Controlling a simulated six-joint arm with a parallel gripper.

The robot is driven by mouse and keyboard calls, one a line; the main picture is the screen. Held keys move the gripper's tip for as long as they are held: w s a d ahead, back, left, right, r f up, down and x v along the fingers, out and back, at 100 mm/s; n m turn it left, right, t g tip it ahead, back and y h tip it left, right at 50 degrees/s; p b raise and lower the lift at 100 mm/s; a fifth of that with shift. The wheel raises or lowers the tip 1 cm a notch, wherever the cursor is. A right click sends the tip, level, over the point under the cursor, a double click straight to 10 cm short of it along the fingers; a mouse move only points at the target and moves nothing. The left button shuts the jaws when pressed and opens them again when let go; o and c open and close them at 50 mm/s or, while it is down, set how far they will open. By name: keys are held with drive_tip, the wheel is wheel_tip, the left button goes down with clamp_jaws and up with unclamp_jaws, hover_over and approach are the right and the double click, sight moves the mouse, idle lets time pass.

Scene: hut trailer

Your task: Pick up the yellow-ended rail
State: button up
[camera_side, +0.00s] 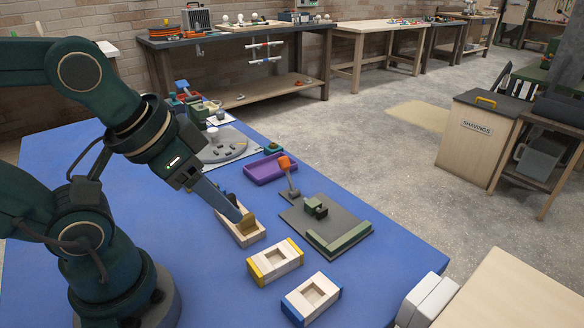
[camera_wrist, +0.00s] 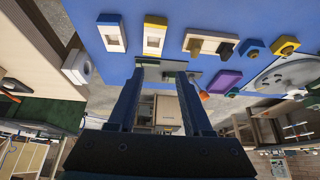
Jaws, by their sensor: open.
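The yellow-ended rail (camera_side: 275,262) appears as a pale wooden piece with yellow ends and a square recess. It lies on the blue table top and also shows in the wrist view (camera_wrist: 154,38). My gripper (camera_side: 238,212) is in the air, its fingers overlapping another pale wooden piece (camera_side: 245,236) in the side view. In the wrist view my gripper (camera_wrist: 158,76) has its two fingers well apart, with nothing held between them. The yellow-ended piece is beyond the fingertips, apart from them. Its underside is hidden.
A blue-ended wooden piece (camera_side: 312,299) lies nearer the front. A dark grey plate (camera_side: 292,217) with green parts, an orange-headed upright part (camera_side: 286,165), a purple tray (camera_side: 259,172) and a grey round plate (camera_side: 222,148) stand behind. Bare blue table (camera_side: 205,290) lies front left.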

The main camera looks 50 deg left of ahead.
drive_tip(key=shift+o, duration=0.3)
drive_tip(key=o, duration=0.3)
drive_tip(key=m+g, duration=0.5)
drive_tip(key=m, duration=1.4)
hover_over(260, 264)
drive_tip(key=f, duration=0.8)
drive_tip(key=shift+w+f, duration=0.15)
drive_tip(key=shift+w, duration=0.05)
drive_tip(key=shift+s+f+g, duration=0.2)
drive_tip(key=shift+f+g, duration=0.1)
drive_tip(key=shift+f, duration=2.65)
